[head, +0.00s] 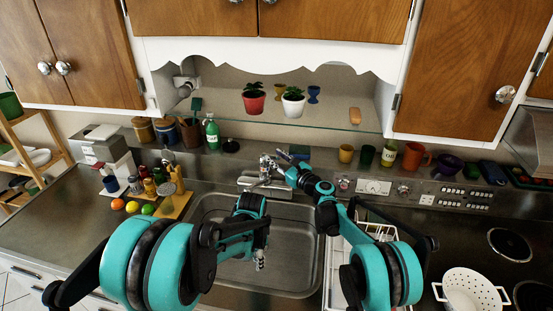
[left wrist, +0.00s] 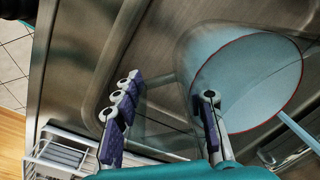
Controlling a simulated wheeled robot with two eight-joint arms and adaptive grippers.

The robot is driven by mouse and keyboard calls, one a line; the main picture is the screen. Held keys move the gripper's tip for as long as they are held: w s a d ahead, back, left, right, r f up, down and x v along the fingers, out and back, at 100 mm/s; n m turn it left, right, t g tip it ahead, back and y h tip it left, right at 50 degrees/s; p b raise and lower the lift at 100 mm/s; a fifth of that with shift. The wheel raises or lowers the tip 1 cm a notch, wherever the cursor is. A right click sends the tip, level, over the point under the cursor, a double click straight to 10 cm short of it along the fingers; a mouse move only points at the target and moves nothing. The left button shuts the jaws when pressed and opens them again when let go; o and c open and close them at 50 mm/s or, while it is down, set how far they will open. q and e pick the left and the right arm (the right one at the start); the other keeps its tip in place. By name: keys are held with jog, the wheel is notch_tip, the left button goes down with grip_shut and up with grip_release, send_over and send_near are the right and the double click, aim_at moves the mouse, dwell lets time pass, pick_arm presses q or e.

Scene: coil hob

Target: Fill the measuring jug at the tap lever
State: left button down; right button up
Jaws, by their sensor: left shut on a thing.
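The tap (head: 258,182) stands at the back edge of the sink. My right gripper (head: 279,160) is up at the tap's top, by the lever; contact and its jaws are too small to tell. My left gripper (head: 260,262) is low over the sink, in front of the tap. In the left wrist view, my left gripper (left wrist: 165,122) is shut on the measuring jug (left wrist: 255,75), a clear bluish vessel with a red rim. One finger overlaps its wall. My left arm mostly hides the jug in the head view. I see no clear water in it.
The steel sink (head: 300,282) lies below both arms. A white dish rack (head: 336,265) is at its right, with a colander (head: 468,290) farther right by the coil plates. Fruit and bottles stand on the left counter. Cups and a glass shelf are behind.

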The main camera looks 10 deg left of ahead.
grip_shut()
jog(key=shift+s+d+f+t+y, duration=0.2)
jog(key=shift+f+t+y, duration=0.2)
jog(key=shift+f+y, duration=0.15)
jog(key=shift+s+d+f+t+y, duration=0.1)
jog(key=shift+s+f+t+y, duration=0.05)
jog(key=shift+f+t+y, duration=0.3)
jog(key=shift+f, duration=0.1)
jog(key=shift+o, duration=1.5)
grip_release()
jog(key=v, duration=1.2)
